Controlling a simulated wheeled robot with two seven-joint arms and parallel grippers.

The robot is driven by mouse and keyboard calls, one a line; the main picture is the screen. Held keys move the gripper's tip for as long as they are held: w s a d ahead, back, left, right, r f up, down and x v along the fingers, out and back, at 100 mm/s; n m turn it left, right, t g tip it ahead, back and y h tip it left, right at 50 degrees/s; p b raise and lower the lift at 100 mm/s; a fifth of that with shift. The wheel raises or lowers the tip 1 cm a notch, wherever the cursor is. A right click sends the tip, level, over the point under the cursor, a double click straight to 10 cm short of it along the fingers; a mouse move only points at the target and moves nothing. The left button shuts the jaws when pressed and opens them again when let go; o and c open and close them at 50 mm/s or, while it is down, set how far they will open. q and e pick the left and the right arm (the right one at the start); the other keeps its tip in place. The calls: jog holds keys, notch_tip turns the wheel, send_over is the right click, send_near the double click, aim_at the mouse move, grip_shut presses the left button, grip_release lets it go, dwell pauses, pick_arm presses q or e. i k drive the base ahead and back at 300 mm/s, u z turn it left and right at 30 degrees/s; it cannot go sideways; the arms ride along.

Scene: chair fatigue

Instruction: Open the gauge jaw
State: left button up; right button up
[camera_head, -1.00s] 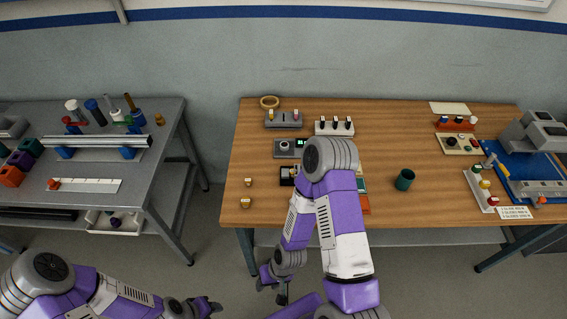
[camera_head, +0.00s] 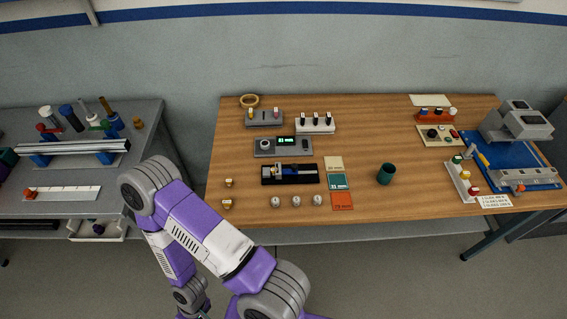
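The gauge (camera_head: 308,174) is a black block lying on the wooden table, with a silver and blue jaw part on top. The width of any gap at the jaw is too small to tell. A grey box with a lit green display (camera_head: 270,148) and a round knob stands just behind it. My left gripper is out of view.
Three small metal pieces (camera_head: 296,201) stand in front of the gauge. Coloured cards (camera_head: 340,182) and a green cup (camera_head: 386,174) are to its right. Switch blocks (camera_head: 315,124) stand behind. Two brass pieces (camera_head: 228,193) sit near the left table edge. A grey bench (camera_head: 130,175) stands at left.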

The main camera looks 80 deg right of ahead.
aim_at(293, 171)
jog(key=k, duration=0.9)
jog(key=z, duration=1.25)
jog(key=i, duration=0.2)
jog(key=z, duration=0.15)
